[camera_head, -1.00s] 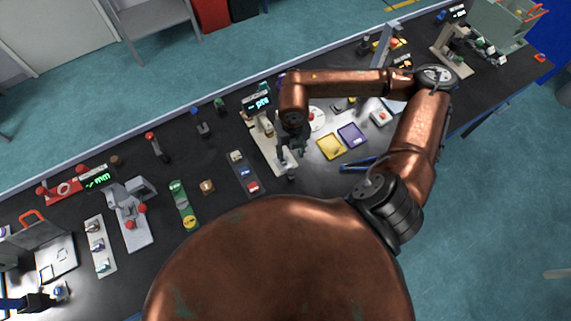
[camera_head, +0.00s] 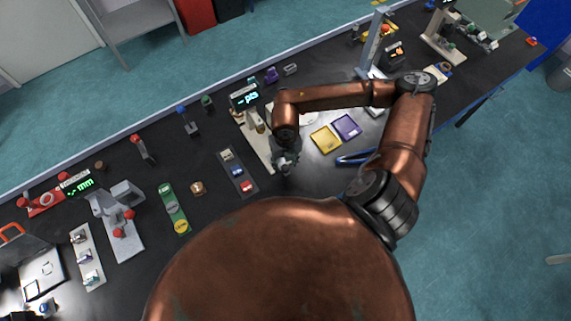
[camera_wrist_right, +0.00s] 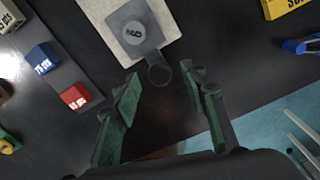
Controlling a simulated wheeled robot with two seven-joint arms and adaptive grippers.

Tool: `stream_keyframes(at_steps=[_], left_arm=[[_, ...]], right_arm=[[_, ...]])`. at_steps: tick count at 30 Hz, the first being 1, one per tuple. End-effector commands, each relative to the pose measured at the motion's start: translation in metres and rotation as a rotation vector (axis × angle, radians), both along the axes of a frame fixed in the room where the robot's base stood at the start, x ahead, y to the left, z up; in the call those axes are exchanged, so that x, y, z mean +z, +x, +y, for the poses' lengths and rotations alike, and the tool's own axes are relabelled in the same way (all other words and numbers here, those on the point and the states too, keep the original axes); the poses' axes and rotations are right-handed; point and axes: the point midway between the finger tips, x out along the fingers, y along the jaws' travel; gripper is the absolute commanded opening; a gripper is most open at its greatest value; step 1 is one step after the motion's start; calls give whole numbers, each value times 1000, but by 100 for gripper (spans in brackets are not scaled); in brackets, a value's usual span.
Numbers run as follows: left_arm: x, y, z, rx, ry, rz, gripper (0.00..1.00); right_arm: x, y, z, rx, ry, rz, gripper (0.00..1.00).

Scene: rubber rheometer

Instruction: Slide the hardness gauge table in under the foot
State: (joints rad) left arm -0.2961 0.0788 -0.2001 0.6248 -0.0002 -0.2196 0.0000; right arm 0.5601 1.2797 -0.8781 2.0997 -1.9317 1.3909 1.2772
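The hardness gauge (camera_head: 247,99), with a lit "pts" display, stands on a pale base near the middle of the bench. In the right wrist view its grey sliding table (camera_wrist_right: 160,32) lies on the pale base (camera_wrist_right: 95,15), with a round disc on it and a ring handle (camera_wrist_right: 158,75) at its near end. My right gripper (camera_head: 286,168) is at the front end of the base. In the wrist view its green-padded fingers (camera_wrist_right: 165,105) are open, apart and empty, with the ring just beyond their tips. The foot is not clearly visible. My left gripper is not in view.
A dark tray with coloured blocks (camera_head: 237,172) lies left of the gauge. A yellow tray (camera_head: 325,139) and a purple tray (camera_head: 347,127) lie to its right, with a blue-handled tool (camera_head: 355,159) in front.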

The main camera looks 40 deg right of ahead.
Motion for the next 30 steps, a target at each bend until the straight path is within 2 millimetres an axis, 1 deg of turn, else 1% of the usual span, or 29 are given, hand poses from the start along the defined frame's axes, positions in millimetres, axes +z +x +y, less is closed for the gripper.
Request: stream_keyframes(at_steps=[3, 6, 14, 30], left_arm=[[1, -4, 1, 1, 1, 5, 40], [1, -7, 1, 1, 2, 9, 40], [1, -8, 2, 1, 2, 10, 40], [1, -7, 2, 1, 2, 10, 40]], right_arm=[[-11, 0, 1, 0, 1, 1, 40], [-16, 0, 0, 0, 0, 1, 40], [-17, 0, 0, 1, 1, 0, 40], [-17, 0, 0, 1, 0, -1, 3]])
